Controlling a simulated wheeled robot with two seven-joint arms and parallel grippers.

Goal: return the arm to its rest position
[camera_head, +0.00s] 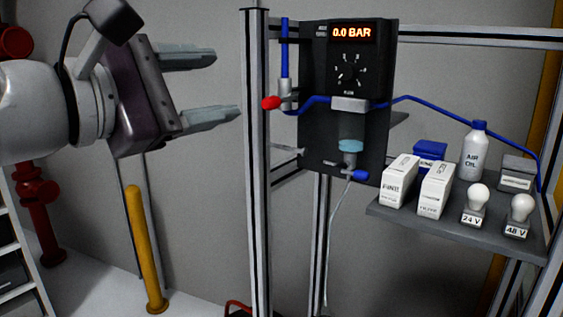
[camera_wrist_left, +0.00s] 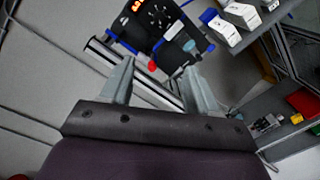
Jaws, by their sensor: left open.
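My left gripper (camera_head: 212,87) is at the upper left of the head view, its two grey fingers spread apart and pointing right. Nothing is between them. It is left of the aluminium post and apart from the black panel (camera_head: 318,140). In the left wrist view the same open fingers (camera_wrist_left: 160,88) reach up toward the post, with the panel (camera_wrist_left: 140,28) beyond them. My right gripper shows in neither view.
The panel has a display reading 0.0 BAR (camera_head: 352,32), a dial and a red-handled valve (camera_head: 271,102). A grey shelf (camera_head: 455,232) holds white boxes, an air oil bottle (camera_head: 474,152) and bulbs. A yellow post (camera_head: 146,250) stands below my left arm.

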